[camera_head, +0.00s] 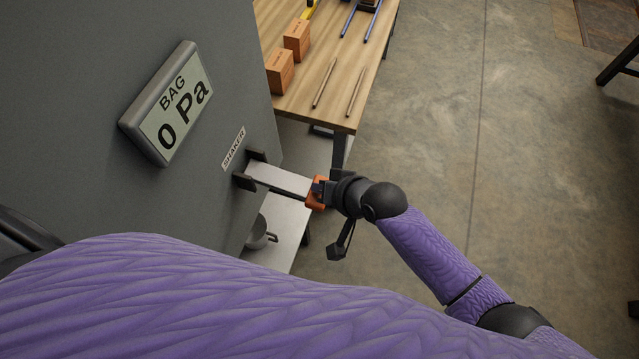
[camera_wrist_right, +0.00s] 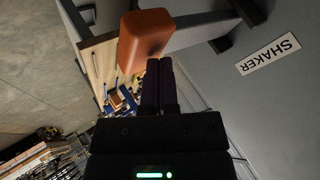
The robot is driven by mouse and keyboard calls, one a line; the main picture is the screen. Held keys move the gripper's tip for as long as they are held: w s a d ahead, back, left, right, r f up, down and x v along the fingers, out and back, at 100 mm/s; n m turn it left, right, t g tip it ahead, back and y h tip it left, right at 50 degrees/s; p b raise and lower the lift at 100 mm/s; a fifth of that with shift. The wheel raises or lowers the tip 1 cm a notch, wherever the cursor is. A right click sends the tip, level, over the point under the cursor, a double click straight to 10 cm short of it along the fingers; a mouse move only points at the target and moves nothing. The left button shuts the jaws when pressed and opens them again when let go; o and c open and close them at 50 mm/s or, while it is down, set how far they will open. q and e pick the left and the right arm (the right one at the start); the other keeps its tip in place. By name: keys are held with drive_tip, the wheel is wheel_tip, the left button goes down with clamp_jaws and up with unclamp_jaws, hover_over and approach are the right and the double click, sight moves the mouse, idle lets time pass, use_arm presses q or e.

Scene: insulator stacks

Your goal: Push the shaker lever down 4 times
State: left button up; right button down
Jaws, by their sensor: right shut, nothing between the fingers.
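The shaker lever is a flat light-grey bar (camera_head: 277,179) that sticks out from a dark bracket on the grey cabinet, below the SHAKER label (camera_head: 233,148). It ends in an orange handle (camera_head: 315,193). My right gripper (camera_head: 322,190) is at the handle, partly hidden by its own wrist. In the right wrist view the orange handle (camera_wrist_right: 145,34) is just beyond the closed fingertips (camera_wrist_right: 159,66), with nothing between them. I cannot tell whether they touch it. The label (camera_wrist_right: 269,56) also shows there. My left gripper is not in view.
A gauge (camera_head: 170,105) on the cabinet reads BAG 0 Pa. A wooden table (camera_head: 345,60) behind holds brown boxes (camera_head: 288,57) and thin rods. A grey shelf (camera_head: 285,235) with a metal cup (camera_head: 260,232) is below. The concrete floor to the right is mostly clear.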

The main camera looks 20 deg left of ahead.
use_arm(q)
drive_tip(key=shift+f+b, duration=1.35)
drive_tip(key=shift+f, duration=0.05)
use_arm(e)
drive_tip(key=shift+f, duration=1.7)
use_arm(q)
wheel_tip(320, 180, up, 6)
drive_tip(key=p, duration=0.6)
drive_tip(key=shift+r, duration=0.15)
use_arm(e)
drive_tip(key=shift+r, duration=3.15)
use_arm(q)
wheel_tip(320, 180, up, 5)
drive_tip(key=p, duration=0.5)
use_arm(e)
wheel_tip(320, 180, up, 5)
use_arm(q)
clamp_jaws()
